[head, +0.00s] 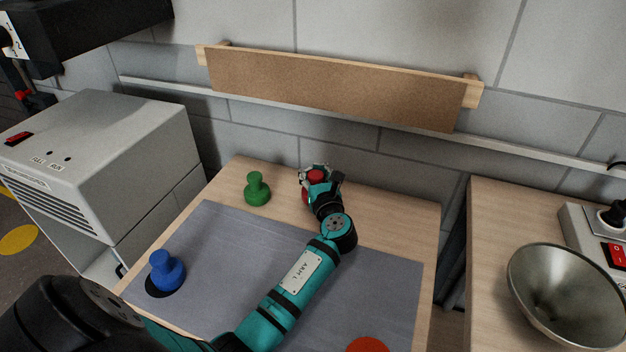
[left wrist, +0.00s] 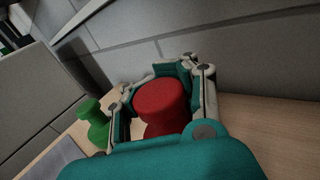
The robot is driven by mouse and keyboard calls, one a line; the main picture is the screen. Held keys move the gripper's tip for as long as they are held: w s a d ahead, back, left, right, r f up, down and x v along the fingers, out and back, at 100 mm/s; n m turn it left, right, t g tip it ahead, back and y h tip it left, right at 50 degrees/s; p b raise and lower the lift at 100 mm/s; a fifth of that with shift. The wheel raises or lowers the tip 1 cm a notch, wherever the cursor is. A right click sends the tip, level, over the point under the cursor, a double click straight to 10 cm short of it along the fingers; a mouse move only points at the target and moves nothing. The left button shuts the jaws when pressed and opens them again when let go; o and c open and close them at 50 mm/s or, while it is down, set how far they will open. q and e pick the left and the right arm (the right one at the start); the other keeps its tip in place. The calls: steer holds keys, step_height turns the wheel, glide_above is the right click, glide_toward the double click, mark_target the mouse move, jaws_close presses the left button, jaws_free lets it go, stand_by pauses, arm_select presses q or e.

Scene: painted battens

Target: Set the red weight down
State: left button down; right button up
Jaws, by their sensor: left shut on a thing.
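The red weight (head: 316,176) is at the back of the wooden table, between the fingers of my left gripper (head: 317,180). In the left wrist view the red weight (left wrist: 161,101) sits upright between the two fingers of my left gripper (left wrist: 160,95), which is shut on it. Its base is mostly hidden, so I cannot tell whether it touches the table. A red disc (head: 368,345) shows at the front edge of the grey mat (head: 225,240). My right gripper is not in view.
A green weight (head: 257,189) stands left of my gripper, behind the mat. A metal bowl (head: 565,295) is on the right table. A brown board (head: 330,88) hangs on the wall behind.

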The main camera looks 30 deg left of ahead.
arm_select(q)
steer(key=shift+w+a+r, duration=0.15)
steer(key=shift+w+a, duration=0.05)
steer(key=shift+w, duration=0.05)
steer(key=shift+w+a+f+b, duration=0.1)
steer(key=shift+f+b, duration=0.05)
steer(key=shift+f, duration=0.75)
steer(key=shift+w+f+b, duration=0.1)
steer(key=shift+f+b, duration=0.05)
steer(key=shift+f, duration=0.75)
steer(key=c, duration=2)
jaws_free()
steer(key=shift+s+f, duration=0.1)
steer(key=shift+f, duration=0.05)
steer(key=o, duration=1)
steer(key=shift+s+d+p, duration=0.3)
steer(key=shift+d+p, duration=0.05)
steer(key=shift+d, duration=0.05)
steer(key=p+v, duration=0.4)
steer(key=v, duration=0.6)
steer(key=shift+s+d, duration=0.15)
steer(key=shift+d, duration=0.05)
steer(key=shift+s+d, duration=0.25)
